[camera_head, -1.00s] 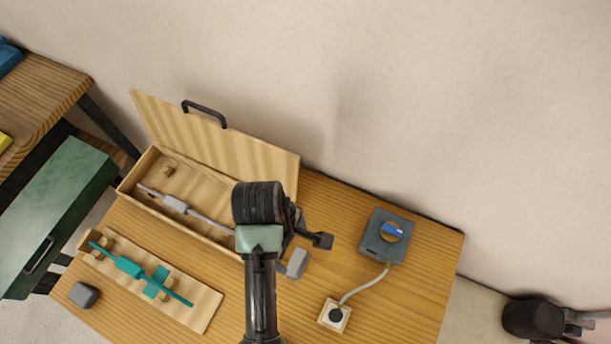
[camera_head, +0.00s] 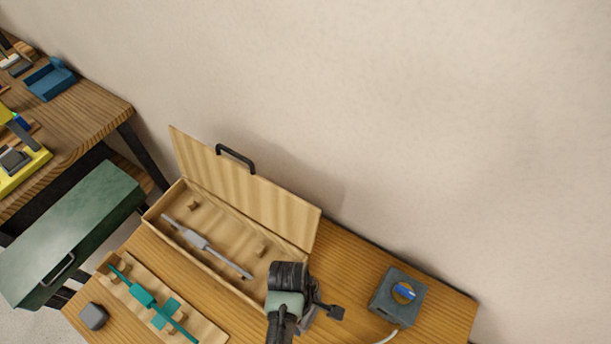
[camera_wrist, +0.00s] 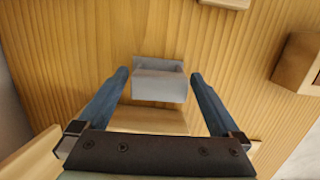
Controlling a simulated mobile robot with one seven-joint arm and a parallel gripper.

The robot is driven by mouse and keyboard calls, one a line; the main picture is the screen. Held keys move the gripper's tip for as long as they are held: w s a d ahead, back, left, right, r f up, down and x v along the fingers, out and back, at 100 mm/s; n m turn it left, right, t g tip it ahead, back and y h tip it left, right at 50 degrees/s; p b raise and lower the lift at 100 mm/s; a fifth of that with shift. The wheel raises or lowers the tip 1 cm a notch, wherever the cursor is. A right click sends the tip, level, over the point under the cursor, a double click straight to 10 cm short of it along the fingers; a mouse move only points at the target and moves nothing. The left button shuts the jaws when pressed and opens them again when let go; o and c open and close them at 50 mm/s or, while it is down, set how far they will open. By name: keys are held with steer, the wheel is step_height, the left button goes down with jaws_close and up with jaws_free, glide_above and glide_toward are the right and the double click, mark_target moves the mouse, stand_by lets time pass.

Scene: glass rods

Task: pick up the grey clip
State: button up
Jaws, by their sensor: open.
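The grey clip (camera_wrist: 159,82) is a small pale grey block with a raised back edge on the wood tabletop. In the wrist view it sits between the two blue fingertips of my gripper (camera_wrist: 159,74), with a gap on each side. My gripper is open and holds nothing. In the head view my gripper (camera_head: 318,312) is at the bottom, just right of the open wooden case. There my arm and gripper hide most of the area around the clip.
The open wooden case (camera_head: 240,284) holds a grey rod (camera_head: 203,244). A grey box with a blue knob (camera_head: 404,292) stands at right. A wall is behind.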

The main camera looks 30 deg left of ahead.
steer(key=shift+d+f, duration=0.15)
steer(key=shift+f, duration=0.95)
steer(key=c, duration=1.2)
steer(key=shift+r, duration=0.1)
steer(key=shift+c, duration=0.2)
